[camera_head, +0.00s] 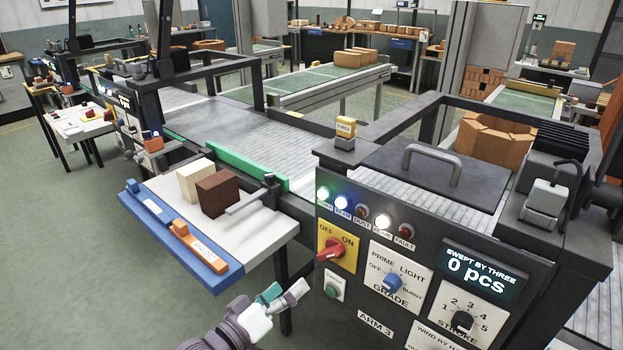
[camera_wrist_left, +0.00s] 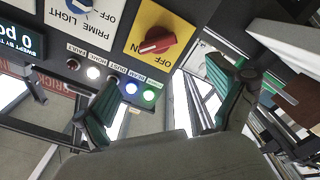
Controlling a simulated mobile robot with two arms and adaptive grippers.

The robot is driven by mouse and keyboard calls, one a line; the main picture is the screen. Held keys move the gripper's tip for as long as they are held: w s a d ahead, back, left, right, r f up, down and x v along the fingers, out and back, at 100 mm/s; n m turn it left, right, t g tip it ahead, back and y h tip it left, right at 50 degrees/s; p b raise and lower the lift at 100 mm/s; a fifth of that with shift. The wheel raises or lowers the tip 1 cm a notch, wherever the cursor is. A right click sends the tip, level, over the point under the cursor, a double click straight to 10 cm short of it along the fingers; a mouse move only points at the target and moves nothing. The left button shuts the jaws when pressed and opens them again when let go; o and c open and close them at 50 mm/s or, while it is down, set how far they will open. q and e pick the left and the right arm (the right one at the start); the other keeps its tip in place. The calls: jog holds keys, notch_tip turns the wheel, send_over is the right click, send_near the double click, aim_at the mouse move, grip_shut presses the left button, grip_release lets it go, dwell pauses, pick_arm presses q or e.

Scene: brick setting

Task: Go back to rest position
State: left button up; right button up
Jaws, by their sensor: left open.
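The fingers show no contact with the panel. My right gripper is in neither view.
The side table (camera_head: 262,226) holds a cream block (camera_head: 196,180), a dark brown block (camera_head: 218,194) and a blue front rail (camera_head: 175,240). A roller conveyor (camera_head: 245,140) runs behind. The floor (camera_head: 90,260) at left is clear.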

pick_arm(q)
jog(key=s+a+f+g+y, duration=0.2)
jog(key=a+f+y, duration=0.15)
jog(key=f, duration=0.75)
jog(key=s+a+f+g+y, duration=0.15)
jog(key=a+f, duration=0.25)
jog(key=f, duration=0.8)
jog(key=s+a+f+g+y, duration=0.1)
jog(key=s+a+f+y, duration=0.25)
jog(key=f, duration=0.75)
jog(key=s+a+f+m+g, duration=0.2)
jog(key=s+a+f+g, duration=0.2)
jog(key=s+f, duration=0.9)
jog(key=s+f+m+g+y, duration=0.1)
jog(key=s+f, duration=0.3)
jog(key=s, duration=0.7)
jog(key=s+f+m+g+y, duration=0.1)
jog(key=s+f+g, duration=0.3)
jog(key=s, duration=0.8)
jog(key=shift+s+a+f, duration=0.25)
jog(key=shift+f, duration=0.2)
